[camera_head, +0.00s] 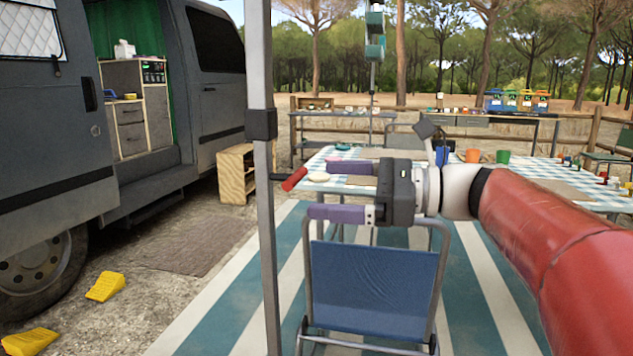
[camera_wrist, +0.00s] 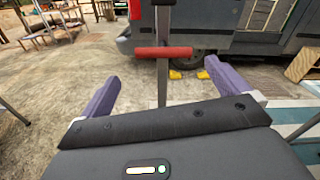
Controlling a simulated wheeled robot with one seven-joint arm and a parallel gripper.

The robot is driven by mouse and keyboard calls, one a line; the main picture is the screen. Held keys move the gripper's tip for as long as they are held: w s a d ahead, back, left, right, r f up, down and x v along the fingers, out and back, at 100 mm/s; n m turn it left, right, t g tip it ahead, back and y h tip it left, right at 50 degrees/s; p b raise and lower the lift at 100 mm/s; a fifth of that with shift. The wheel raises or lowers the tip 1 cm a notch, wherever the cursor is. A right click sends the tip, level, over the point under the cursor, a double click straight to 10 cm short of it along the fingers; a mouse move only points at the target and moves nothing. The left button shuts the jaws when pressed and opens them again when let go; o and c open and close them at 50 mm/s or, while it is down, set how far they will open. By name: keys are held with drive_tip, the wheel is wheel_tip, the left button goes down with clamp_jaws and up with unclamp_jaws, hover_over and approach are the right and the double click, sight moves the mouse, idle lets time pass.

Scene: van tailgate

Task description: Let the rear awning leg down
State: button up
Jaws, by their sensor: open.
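The awning leg (camera_head: 266,230) stands upright left of centre in the head view, a thin grey section below a thicker light post. A dark collar (camera_head: 261,124) joins the two. A red handle (camera_head: 294,179) sticks out from the leg just below the collar. The leg's foot is out of the frame. My gripper (camera_head: 319,189) is open and empty, its purple fingers pointing at the handle from the right, a little short of it. In the wrist view the red handle (camera_wrist: 163,52) lies crosswise in front of the leg (camera_wrist: 162,85), just beyond and between the spread fingertips (camera_wrist: 162,72).
A blue folding chair (camera_head: 374,283) stands just below my gripper. A table with a checked cloth (camera_head: 540,180) is behind my arm. The grey van (camera_head: 50,150) with its open door is at left, with yellow wheel chocks (camera_head: 105,286) by it. A striped mat (camera_head: 215,318) covers the ground.

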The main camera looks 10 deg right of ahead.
sight(301, 178)
drive_tip(key=shift+w+d+r, duration=0.15)
drive_tip(key=shift+w+r, duration=0.1)
drive_tip(key=shift+r, duration=0.1)
drive_tip(key=shift+w+a+r, duration=0.1)
drive_tip(key=shift+a, duration=0.2)
drive_tip(key=x, duration=0.7)
